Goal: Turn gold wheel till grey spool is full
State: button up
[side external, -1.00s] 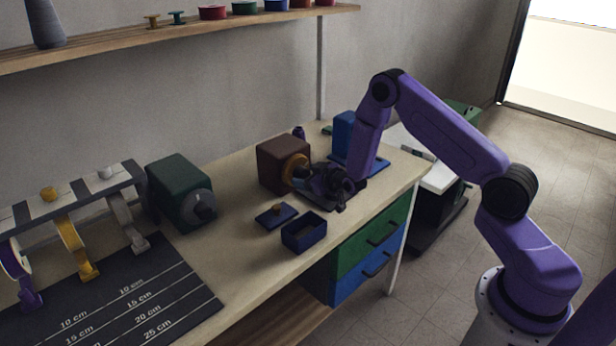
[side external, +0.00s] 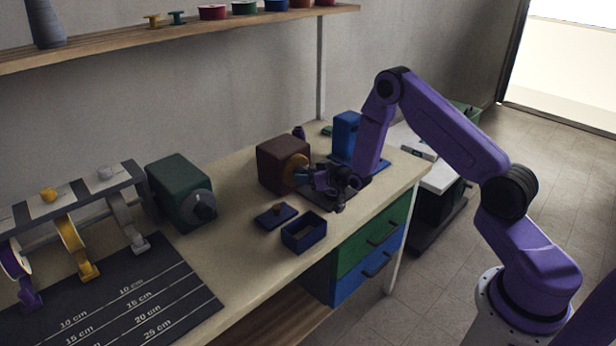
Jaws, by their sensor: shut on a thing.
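The gold wheel (side external: 298,163) is on the right face of a brown box (side external: 276,170) toward the back of the bench. My gripper (side external: 311,178) is at the wheel's right side, shut on it, probably at its rim or crank; the fingertips are too small and dark to make out the exact contact. I cannot pick out the grey spool for certain or tell how full it is.
An open blue box (side external: 304,240) and its knobbed lid (side external: 277,215) lie in front. A green machine with a grey knob (side external: 178,190) stands left, beside a ribbon rack (side external: 80,190) and measuring mat (side external: 150,290). A blue stand (side external: 346,132) is behind my arm.

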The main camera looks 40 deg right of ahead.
jog(key=m+y, duration=0.2)
jog(key=m, duration=0.1)
jog(key=m+y, duration=0.1)
jog(key=m, duration=0.1)
jog(key=shift+d+f+t+y, duration=0.1)
jog(key=shift+d+t+y, duration=0.15)
jog(key=shift+t+y, duration=0.05)
jog(key=m+t+y, duration=0.1)
jog(key=m+y, duration=0.1)
jog(key=m, duration=0.2)
jog(key=shift+f+m, duration=0.1)
jog(key=shift+m, duration=0.3)
dwell(0.4)
jog(key=o, duration=1.1)
jog(key=shift+c, duration=0.2)
jog(key=v, duration=1.7)
jog(key=shift+s+d+f, duration=0.2)
jog(key=shift+d+f, duration=0.05)
jog(key=shift+f, duration=0.05)
